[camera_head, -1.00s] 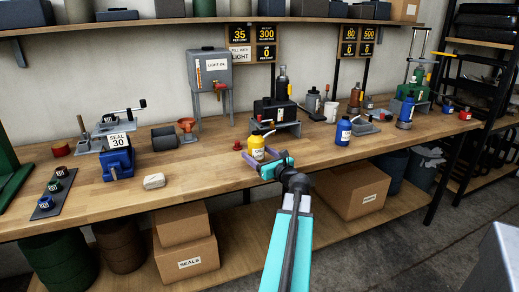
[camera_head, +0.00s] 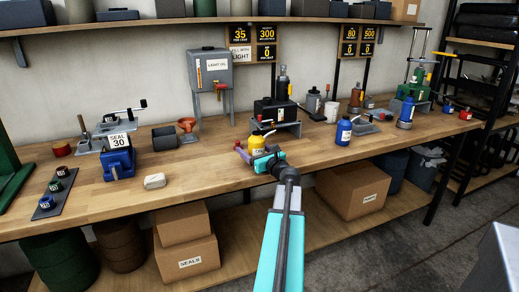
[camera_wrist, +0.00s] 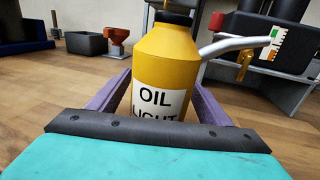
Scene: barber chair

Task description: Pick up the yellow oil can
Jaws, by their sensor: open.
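The yellow oil can (camera_head: 257,144) stands upright on the wooden workbench, near its front edge. In the wrist view the can (camera_wrist: 166,62) has a white label reading "OIL" with "LIGHT" partly hidden below, a dark cap and a grey spout pointing right. My gripper (camera_head: 254,155) is low at the bench, at the can. Its purple fingers (camera_wrist: 110,92) lie one on each side of the can, with some room visible on the left. The can's base is hidden behind my gripper's palm.
Behind the can, a black unit (camera_head: 276,111) sits on a grey stand. A blue bottle (camera_head: 344,131) stands to the right. To the left are an orange funnel (camera_head: 187,125), a dark open box (camera_head: 164,138) and a pale block (camera_head: 154,181). The bench between is clear.

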